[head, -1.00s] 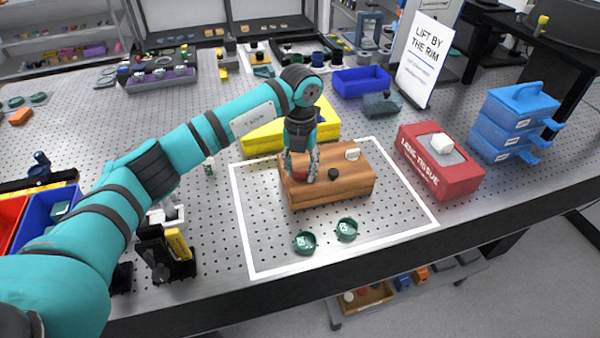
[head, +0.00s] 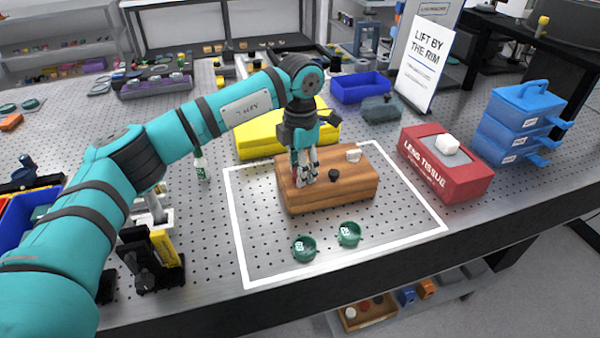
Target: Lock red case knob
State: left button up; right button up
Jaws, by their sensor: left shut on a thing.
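The wooden case (head: 340,195) sits inside the white-outlined area of the bench. On its top are a white knob (head: 354,155) at the back right and a black knob (head: 333,175) near the middle. The red knob (head: 294,161) is at the left of the top, mostly hidden behind my gripper's fingers. My left gripper (head: 306,180) points down over the left part of the case, with its fingers shut on the red knob. My right gripper is out of view.
Two green lens caps (head: 304,249) lie in front of the case. A yellow case (head: 258,143) stands close behind it. A red lens tissue box (head: 470,182) and blue stacked drawers (head: 520,125) stand to the right. The outlined area's right side is clear.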

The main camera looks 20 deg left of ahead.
pick_arm(q)
jog(key=shift+m+b, duration=0.35)
jog(key=shift+m, duration=0.75)
jog(key=shift+r, duration=0.1)
jog(key=o, duration=1.2)
jog(key=shift+c, duration=0.2)
notch_tip(320, 180, up, 12)
